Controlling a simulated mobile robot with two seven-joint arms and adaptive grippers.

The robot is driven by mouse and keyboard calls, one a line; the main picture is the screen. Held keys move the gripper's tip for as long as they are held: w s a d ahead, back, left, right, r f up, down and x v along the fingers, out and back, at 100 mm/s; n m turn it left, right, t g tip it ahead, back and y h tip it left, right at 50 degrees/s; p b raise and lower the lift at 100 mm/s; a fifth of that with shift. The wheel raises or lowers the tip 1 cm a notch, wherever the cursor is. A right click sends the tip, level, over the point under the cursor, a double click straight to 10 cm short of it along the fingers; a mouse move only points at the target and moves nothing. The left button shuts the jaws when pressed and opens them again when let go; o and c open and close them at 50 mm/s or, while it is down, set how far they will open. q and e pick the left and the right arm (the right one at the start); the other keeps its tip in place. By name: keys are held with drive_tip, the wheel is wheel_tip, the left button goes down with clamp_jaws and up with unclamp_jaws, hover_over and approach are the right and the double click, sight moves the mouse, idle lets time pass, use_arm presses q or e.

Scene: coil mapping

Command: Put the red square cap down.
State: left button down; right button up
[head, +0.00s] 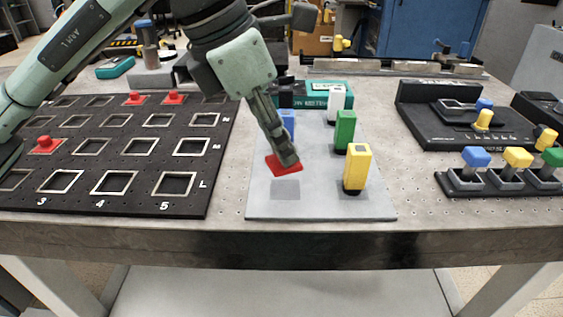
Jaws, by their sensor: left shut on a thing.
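My left gripper (287,160) comes down from the upper middle of the head view and is shut on the red square cap (281,168). The cap is held a little above the near left part of the grey plate (320,207), with a faint shadow on the plate below it. The gripper's fingers hide part of the cap's upper side. My right gripper is not in view.
On the plate stand a yellow block (357,166), a green block (345,130), a white block (336,103) and a partly hidden blue block (288,122). A black board (215,175) with square frames lies left. Capped holders (457,190) stand right.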

sight(278, 162)
use_arm(q)
wheel_tip(278, 162, down, 4)
drive_tip(key=shift+d+r, duration=0.1)
drive_tip(key=shift+r, duration=0.1)
drive_tip(key=shift+f, duration=0.3)
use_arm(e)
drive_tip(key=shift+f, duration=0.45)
use_arm(q)
drive_tip(key=shift+f, duration=0.1)
